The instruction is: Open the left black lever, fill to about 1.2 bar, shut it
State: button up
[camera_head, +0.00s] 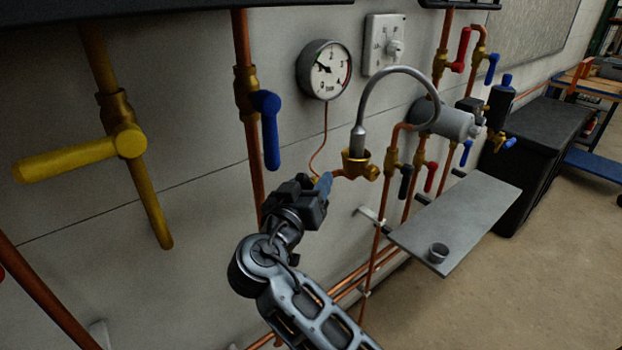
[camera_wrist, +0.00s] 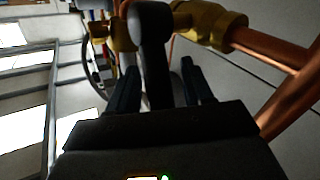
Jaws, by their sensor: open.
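The left black lever (camera_wrist: 150,45) hangs from a brass valve (camera_wrist: 205,22) in the wrist view. My gripper (camera_wrist: 160,80) is open, with one finger on each side of the lever; contact is not clear. In the head view my gripper (camera_head: 320,188) is at the pipe just left of the brass hose fitting (camera_head: 357,165) and hides this lever there. A blue piece shows at its tip. The round pressure gauge (camera_head: 325,70) hangs above on the wall. Its dark needle points to the left, roughly near 1; the exact value is too small to read.
A grey flexible hose (camera_head: 395,70) arches right of the gauge. Another black lever (camera_head: 405,182) and a red lever (camera_head: 430,177) hang further right. A blue lever (camera_head: 270,130) and a yellow lever (camera_head: 70,160) are on the left.

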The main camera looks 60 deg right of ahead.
jog(key=shift+d, duration=0.2)
grip_shut()
dwell(0.4)
